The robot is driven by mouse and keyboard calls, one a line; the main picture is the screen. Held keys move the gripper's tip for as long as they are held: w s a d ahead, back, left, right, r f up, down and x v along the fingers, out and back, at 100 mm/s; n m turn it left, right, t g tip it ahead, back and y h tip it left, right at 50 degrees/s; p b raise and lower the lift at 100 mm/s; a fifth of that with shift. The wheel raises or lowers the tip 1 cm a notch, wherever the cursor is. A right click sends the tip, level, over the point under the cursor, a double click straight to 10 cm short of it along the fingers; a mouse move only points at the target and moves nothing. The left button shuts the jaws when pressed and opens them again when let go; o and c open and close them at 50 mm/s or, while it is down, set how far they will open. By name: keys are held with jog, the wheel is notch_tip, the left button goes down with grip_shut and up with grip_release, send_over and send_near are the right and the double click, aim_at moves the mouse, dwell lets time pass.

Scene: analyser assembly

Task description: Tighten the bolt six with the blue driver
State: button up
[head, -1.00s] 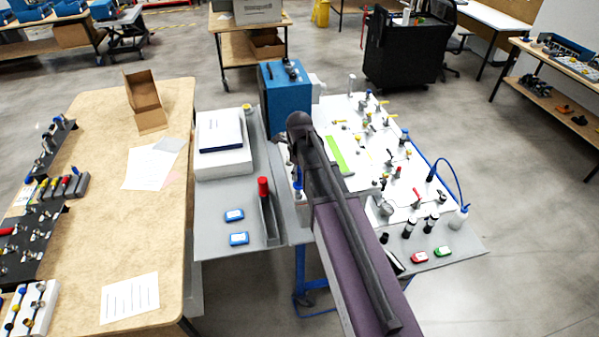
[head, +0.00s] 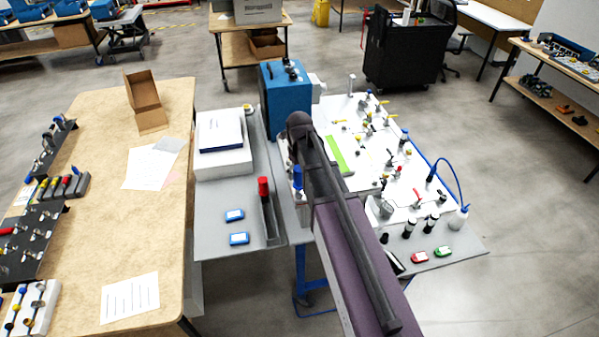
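A blue driver (head: 297,176) shows only in part in the head view, close against the left side of my arm, its blue handle upright. My arm hides what is around it. My gripper is hidden behind my arm, so I cannot tell whether it touches the driver. The white analyser panel (head: 345,184) lies to the right of my arm, with many small fittings, valves and tubes on it. Bolt six cannot be told apart at this size, and part of the panel is covered by my arm.
A red-handled driver (head: 263,188) stands in a grey holder (head: 270,222) on the grey table.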

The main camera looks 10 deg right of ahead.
dwell(0.4)
jog(key=n, duration=2.4)
dwell(0.4)
jog(key=shift+c, duration=0.2)
grip_shut()
